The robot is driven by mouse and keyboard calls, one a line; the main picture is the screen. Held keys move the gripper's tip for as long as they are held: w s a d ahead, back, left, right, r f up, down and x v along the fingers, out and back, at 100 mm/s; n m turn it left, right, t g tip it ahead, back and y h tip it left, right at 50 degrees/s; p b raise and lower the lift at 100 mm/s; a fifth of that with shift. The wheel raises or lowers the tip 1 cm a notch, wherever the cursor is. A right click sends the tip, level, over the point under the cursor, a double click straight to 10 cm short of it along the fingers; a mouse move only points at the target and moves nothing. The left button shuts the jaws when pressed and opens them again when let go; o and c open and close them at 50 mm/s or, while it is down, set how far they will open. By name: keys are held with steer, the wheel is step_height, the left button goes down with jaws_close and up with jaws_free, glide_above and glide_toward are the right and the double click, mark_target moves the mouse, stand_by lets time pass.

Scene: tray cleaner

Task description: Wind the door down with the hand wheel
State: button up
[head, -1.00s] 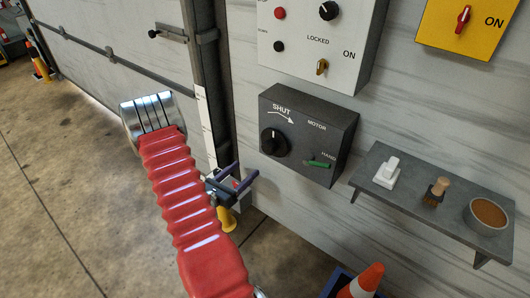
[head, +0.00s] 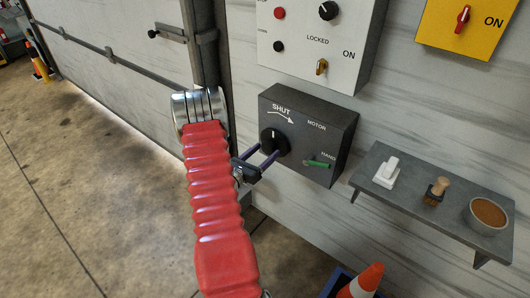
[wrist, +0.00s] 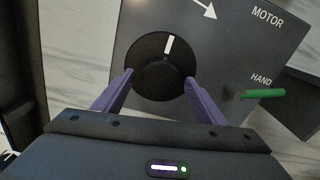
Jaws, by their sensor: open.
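The hand wheel is a round black knob (head: 273,142) with a white mark on the dark grey box (head: 330,128), under the word SHUT and an arrow pointing right. In the wrist view the knob (wrist: 162,66) has its mark near the top, leaning slightly right. My gripper (head: 270,157) is open, its two purple fingers reaching toward the knob. In the wrist view my gripper (wrist: 160,82) has one fingertip at each side of the knob's lower half; I cannot tell whether they touch. A green lever (head: 318,164) points right at HAND. The door (head: 120,50) stands at the left.
A white panel (head: 340,40) with knobs and a yellow key is above the box. A grey shelf (head: 400,208) at the right holds a white item, a brush and a bowl. An orange cone (head: 368,280) stands below. Open floor lies left.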

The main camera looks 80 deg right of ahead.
steer(key=shift+s+d, duration=0.15)
steer(key=shift+d, duration=0.2)
steer(key=shift+c, duration=0.2)
steer(key=c, duration=1)
steer(key=shift+m, duration=0.4)
steer(key=m, duration=1)
